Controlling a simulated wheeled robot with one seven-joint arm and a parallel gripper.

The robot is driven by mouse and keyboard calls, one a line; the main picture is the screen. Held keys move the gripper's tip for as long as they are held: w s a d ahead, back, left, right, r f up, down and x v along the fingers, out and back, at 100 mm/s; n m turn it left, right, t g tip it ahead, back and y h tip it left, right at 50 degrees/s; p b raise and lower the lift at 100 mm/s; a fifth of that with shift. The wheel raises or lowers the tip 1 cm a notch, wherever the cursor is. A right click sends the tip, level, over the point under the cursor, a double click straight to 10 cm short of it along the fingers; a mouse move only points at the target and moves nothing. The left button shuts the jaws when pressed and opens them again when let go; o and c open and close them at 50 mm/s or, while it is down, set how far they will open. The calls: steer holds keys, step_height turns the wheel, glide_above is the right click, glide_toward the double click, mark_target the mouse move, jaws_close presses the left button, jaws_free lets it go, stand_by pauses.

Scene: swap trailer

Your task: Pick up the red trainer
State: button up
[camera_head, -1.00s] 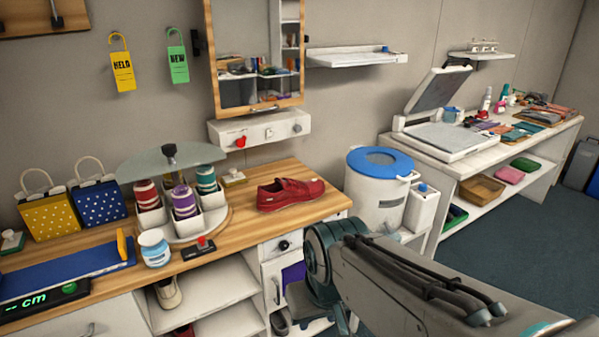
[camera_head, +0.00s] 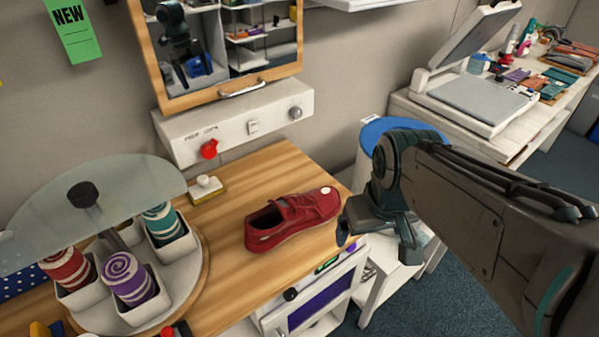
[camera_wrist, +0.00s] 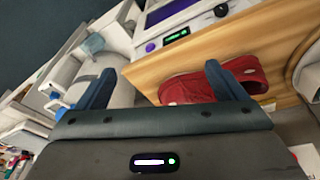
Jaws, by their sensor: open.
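The red trainer (camera_head: 292,218) sits upright on the wooden worktop (camera_head: 262,178), near its right end, with its toe pointing right. My gripper (camera_head: 378,240) is just right of the trainer in the head view, by the worktop's edge, and apart from it. In the wrist view the red trainer (camera_wrist: 205,85) shows beyond the right finger, which hides part of it. My gripper's two fingers (camera_wrist: 155,88) are spread wide, with nothing held between them.
A carousel (camera_head: 190,262) with spools in white cups and a glass top (camera_head: 100,190) stands left of the trainer. A small sponge-like block (camera_head: 207,188) and a mirror cabinet (camera_head: 215,45) are behind. A blue-lidded bin (camera_head: 375,130) stands beyond my arm.

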steer(key=w+a+r+n+g, duration=0.1)
steer(key=w+a+n, duration=0.2)
steer(key=w+n, duration=0.25)
steer(key=w+a+r+n, duration=0.1)
steer(key=w+a+n, duration=0.2)
steer(key=w+n, duration=0.3)
steer(key=n+g, duration=0.2)
steer(key=n, duration=1)
glide_above(293, 204)
steer(key=s, duration=0.1)
steer(key=f, duration=0.2)
steer(key=shift+m, duration=0.25)
steer(key=f, duration=0.7)
steer(key=shift+s+d+f, duration=0.1)
steer(key=shift+s+d, duration=0.05)
steer(key=shift+d, duration=0.1)
steer(key=shift+s+a+f, duration=0.1)
steer(key=shift+a+f, duration=0.05)
steer(key=shift+f, duration=1.2)
steer(key=shift+a+f, duration=0.1)
steer(key=shift+f, duration=1.2)
steer(key=c, duration=1.1)
steer(key=shift+c, duration=0.8)
steer(key=shift+r, duration=0.15)
